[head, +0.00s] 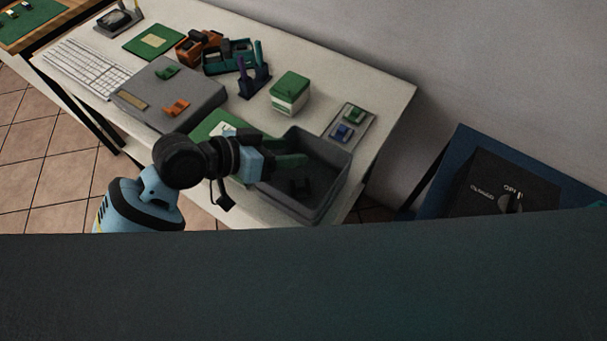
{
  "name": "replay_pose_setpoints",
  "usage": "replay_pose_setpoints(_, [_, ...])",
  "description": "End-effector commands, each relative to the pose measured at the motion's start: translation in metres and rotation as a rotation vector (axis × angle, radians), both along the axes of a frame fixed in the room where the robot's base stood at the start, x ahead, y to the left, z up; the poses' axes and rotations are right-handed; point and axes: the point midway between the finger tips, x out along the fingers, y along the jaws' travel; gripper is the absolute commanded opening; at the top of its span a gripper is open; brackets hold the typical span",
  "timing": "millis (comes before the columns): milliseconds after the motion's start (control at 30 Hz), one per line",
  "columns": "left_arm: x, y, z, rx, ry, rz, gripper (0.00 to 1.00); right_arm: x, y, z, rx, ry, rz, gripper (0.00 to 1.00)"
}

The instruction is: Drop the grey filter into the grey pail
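The grey pail (333,192) is an open dark-grey bin at the front right of the white table. My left gripper (285,153) reaches in from the left over the pail's left rim. Its two green fingers look apart, with nothing visible between them. A small dark object (301,187) lies on the pail's floor below the fingers; it may be the grey filter, but shade hides its details. My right gripper is not in view.
A green-and-white box (289,93), a pen holder (254,82) and a small tray (349,124) with green and blue pieces stand behind the pail. A grey case (185,93) and a keyboard (85,68) lie left. A dark box (497,188) is at right.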

Motion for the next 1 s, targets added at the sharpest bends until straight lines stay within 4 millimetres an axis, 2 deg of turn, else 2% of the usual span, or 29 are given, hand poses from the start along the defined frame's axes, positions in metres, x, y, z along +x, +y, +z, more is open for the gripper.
replay_pose_setpoints(267, [-0.002,0.005,0.002,0.001,0.0,0.001,0.55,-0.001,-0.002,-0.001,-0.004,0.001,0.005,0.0])
replay_pose_setpoints(700, [-0.024,0.055,0.031,0.002,0.002,0.001,0.55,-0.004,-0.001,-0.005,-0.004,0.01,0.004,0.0])
replay_pose_setpoints(1000, [-0.028,0.063,0.037,0.0,0.0,0.0,0.55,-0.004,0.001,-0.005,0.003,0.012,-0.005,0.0])
